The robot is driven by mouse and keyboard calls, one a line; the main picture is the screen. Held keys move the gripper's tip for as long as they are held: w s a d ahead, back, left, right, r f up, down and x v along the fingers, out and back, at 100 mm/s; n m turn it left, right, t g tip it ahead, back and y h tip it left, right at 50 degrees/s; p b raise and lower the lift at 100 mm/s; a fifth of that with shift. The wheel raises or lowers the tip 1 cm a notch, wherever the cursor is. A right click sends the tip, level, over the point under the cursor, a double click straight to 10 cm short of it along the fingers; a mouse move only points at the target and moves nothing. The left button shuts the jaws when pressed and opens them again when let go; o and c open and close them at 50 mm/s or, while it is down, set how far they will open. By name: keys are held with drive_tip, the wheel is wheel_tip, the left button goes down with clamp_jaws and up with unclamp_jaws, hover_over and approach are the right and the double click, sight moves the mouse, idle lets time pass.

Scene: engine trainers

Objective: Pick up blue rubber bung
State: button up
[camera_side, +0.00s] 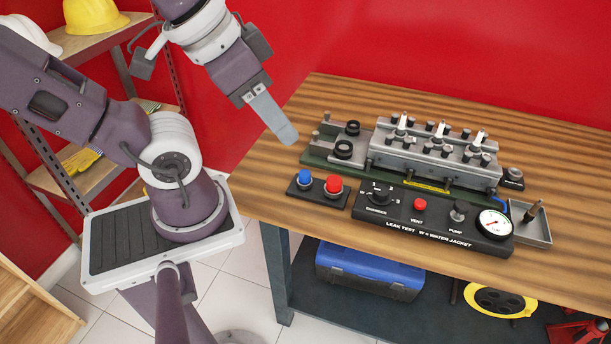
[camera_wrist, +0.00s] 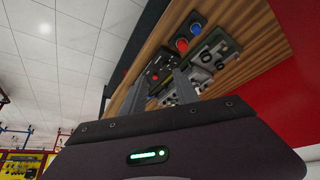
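The blue rubber bung (camera_side: 305,178) stands in a small dark holder (camera_side: 316,195) at the left of the work area, beside a red bung (camera_side: 333,185). In the wrist view the blue bung (camera_wrist: 194,28) shows near the top, beyond the fingertips, with the red bung (camera_wrist: 182,44) next to it. My gripper (camera_side: 286,135) hangs in the air above the left part of the table, up and left of the bung and apart from it. In the wrist view my gripper (camera_wrist: 174,90) shows two grey fingers with a gap between them and nothing held.
Behind the holder is a green base with a grey engine head (camera_side: 435,150) and black rings (camera_side: 343,149). A leak-test panel (camera_side: 430,215) with a gauge lies right of the holder. A small metal tray (camera_side: 530,225) is farther right. The wooden table's left end (camera_side: 262,180) is clear.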

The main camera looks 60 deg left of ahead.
drive_tip(key=o, duration=0.3)
drive_tip(key=n+g+y, duration=0.5)
drive_tip(key=n+g, duration=0.1)
drive_tip(key=n, duration=1.2)
approach(305, 173)
drive_tip(key=a+f, duration=0.2)
drive_tip(key=shift+h, duration=0.3)
drive_tip(key=x, duration=0.6)
drive_tip(key=shift+d+f, duration=0.2)
drive_tip(key=shift+f, duration=0.1)
drive_tip(key=shift+c, duration=0.4)
clamp_jaws()
